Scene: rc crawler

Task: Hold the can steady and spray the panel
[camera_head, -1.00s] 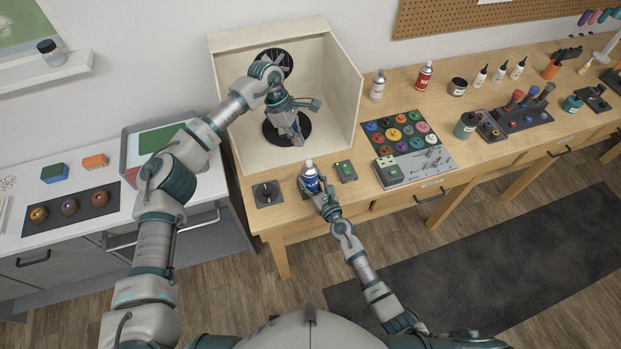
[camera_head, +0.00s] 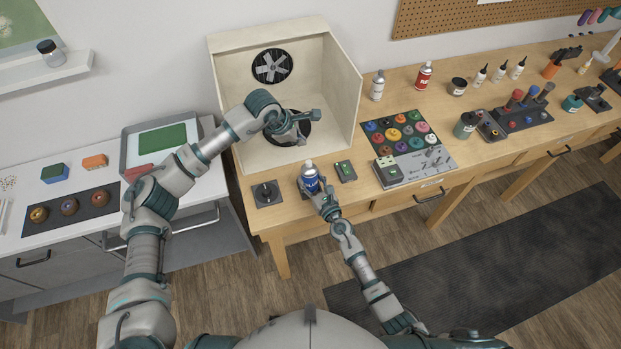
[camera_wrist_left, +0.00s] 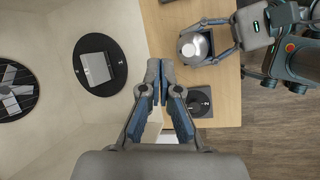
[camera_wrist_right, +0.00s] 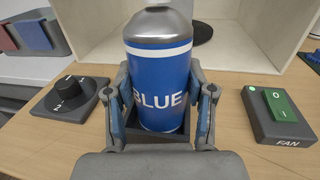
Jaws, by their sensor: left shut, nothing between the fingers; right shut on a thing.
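The blue spray can (camera_head: 311,179), with a silver top and the word BLUE, stands upright near the front edge of the bench. My right gripper (camera_head: 320,192) is shut around it, one finger on each side in the right wrist view (camera_wrist_right: 158,85). A dark square base shows under the can. A light grey square panel (camera_wrist_left: 96,68) is on the round black turntable (camera_wrist_left: 111,84) in the booth. My left gripper (camera_head: 296,134) is shut and empty in front of the turntable, apart from the can; its fingertips show in the left wrist view (camera_wrist_left: 160,70).
The cream spray booth (camera_head: 345,100) has a black fan (camera_head: 271,66) in its back wall. A dial (camera_head: 266,193) and a green FAN switch (camera_head: 345,171) flank the can. Paint pots (camera_head: 398,130) and a silver can (camera_head: 377,85) stand to the right.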

